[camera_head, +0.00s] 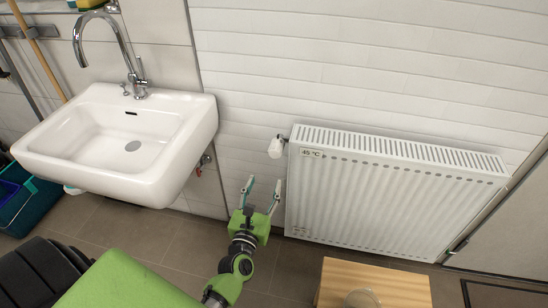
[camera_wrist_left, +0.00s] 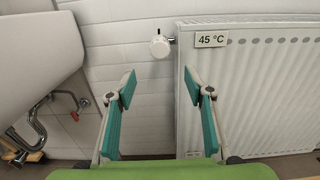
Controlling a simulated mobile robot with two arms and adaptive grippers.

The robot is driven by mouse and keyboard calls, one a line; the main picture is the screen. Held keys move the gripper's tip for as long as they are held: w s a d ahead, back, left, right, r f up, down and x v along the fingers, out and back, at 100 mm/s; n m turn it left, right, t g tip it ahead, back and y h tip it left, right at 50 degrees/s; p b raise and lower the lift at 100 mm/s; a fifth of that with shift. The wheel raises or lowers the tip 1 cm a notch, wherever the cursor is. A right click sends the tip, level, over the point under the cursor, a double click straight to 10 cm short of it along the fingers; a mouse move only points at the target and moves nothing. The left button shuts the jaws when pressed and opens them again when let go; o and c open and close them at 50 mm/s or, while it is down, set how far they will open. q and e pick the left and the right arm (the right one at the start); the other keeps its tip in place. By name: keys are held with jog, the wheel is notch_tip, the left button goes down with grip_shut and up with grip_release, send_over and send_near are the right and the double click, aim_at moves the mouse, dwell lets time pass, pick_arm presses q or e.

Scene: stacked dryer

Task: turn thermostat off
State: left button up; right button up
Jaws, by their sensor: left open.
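A white thermostat knob (camera_head: 276,147) sits at the upper left corner of a white wall radiator (camera_head: 380,200). In the left wrist view the knob (camera_wrist_left: 160,47) is round with a dark mark on its top, joined to the radiator by a short metal stem. A label on the radiator (camera_wrist_left: 240,100) reads 45 °C. My left gripper (camera_head: 264,183) is open and empty, below the knob and apart from it. In the left wrist view its two teal-padded fingers (camera_wrist_left: 164,88) stand wide apart, with the knob beyond and above them. My right gripper is not in view.
A white sink (camera_head: 120,140) with a chrome faucet (camera_head: 110,45) hangs on the wall at left. A wooden table (camera_head: 375,285) stands in front of the radiator. A blue-green crate (camera_head: 30,200) lies at far left. The tiled wall between sink and radiator is clear.

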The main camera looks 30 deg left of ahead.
aim_at(274, 155)
pick_arm(q)
jog(key=x, duration=1.3)
jog(key=shift+f, duration=0.1)
jog(key=c, duration=1.1)
